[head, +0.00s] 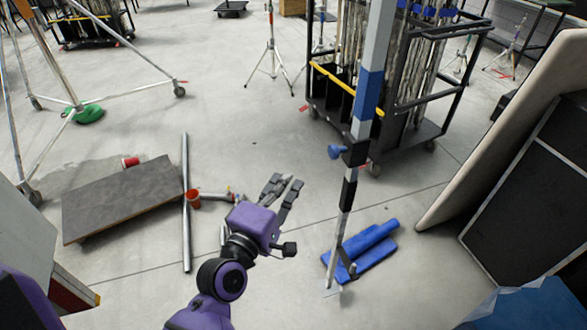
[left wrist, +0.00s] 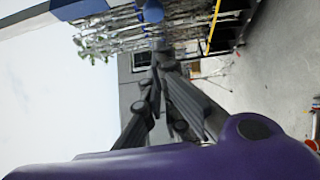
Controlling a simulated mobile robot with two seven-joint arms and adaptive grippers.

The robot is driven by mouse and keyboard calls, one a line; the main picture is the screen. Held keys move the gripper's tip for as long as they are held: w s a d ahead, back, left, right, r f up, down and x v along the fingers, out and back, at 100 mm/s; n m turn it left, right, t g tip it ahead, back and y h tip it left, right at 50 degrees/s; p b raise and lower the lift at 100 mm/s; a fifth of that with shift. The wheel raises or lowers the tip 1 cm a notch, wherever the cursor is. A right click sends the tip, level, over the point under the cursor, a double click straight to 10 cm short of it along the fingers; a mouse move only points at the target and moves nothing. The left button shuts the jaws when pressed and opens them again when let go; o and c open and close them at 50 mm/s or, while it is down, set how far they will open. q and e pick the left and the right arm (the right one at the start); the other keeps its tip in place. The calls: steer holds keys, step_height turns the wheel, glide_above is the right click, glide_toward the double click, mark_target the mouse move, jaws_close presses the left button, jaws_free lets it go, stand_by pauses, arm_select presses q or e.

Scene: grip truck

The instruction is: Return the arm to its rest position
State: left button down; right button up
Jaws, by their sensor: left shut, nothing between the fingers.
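My left arm, purple and black, rises from the bottom of the head view and reaches forward over the concrete floor. Its left gripper (head: 284,184) points away from me near the picture's middle. Its dark fingers also show in the left wrist view (left wrist: 162,68), where they come together at the tips with nothing held. That view is turned sideways and looks toward the cart of poles. My right gripper is in neither view.
A striped pole (head: 348,190) stands close right of the left gripper, with blue sandbags (head: 368,252) at its foot. A wheeled cart (head: 440,122) is beyond. Panels lean at right.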

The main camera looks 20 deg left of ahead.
arm_select(q)
steer(key=shift+s+a, duration=0.3)
steer(key=shift+s, duration=0.6)
